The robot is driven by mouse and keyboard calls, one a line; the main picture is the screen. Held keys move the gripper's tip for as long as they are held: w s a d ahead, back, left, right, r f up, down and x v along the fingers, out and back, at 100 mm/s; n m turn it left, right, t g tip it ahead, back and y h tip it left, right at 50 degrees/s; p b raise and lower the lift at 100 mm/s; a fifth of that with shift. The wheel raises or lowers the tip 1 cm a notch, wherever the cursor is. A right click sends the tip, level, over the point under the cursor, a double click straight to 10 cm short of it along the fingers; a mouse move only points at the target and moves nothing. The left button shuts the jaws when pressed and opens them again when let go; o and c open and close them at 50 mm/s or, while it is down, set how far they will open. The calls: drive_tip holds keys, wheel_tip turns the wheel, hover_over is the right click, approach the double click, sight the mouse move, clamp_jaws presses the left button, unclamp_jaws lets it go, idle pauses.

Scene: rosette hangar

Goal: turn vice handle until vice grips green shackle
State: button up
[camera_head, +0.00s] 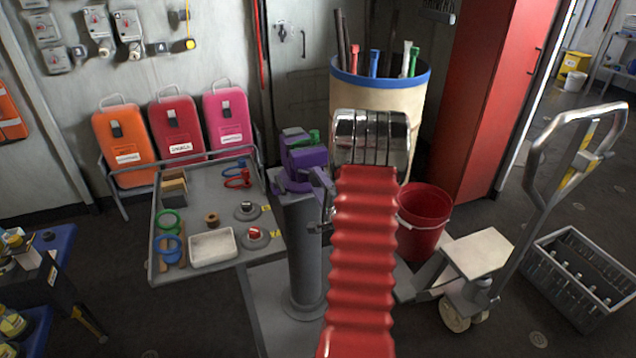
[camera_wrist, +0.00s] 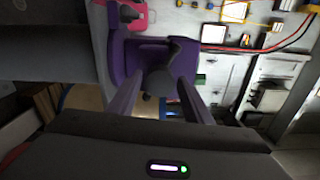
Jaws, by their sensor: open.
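The purple vice (camera_head: 305,160) stands on a grey pedestal (camera_head: 303,250) left of my red arm. Its purple body (camera_wrist: 146,58) fills the middle of the wrist view. A green piece, seemingly the green shackle (camera_head: 314,136), shows behind the vice; a small green patch also shows in the wrist view (camera_wrist: 201,78). Whether the jaws touch it I cannot tell. My gripper (camera_wrist: 159,85) is open, its two fingers on either side of the dark round hub of the vice handle (camera_wrist: 160,81). Contact is unclear. In the head view my arm hides most of the gripper.
Left of the vice, a grey tray table (camera_head: 198,268) holds several coloured shackles, including another green one (camera_head: 167,222), and a white dish (camera_head: 212,246). A cream bin (camera_head: 400,105) and red bucket (camera_head: 424,222) stand behind my arm. A pallet jack (camera_head: 478,253) stands right.

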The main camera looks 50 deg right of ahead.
drive_tip(key=v, duration=0.7)
idle(0.5)
idle(0.6)
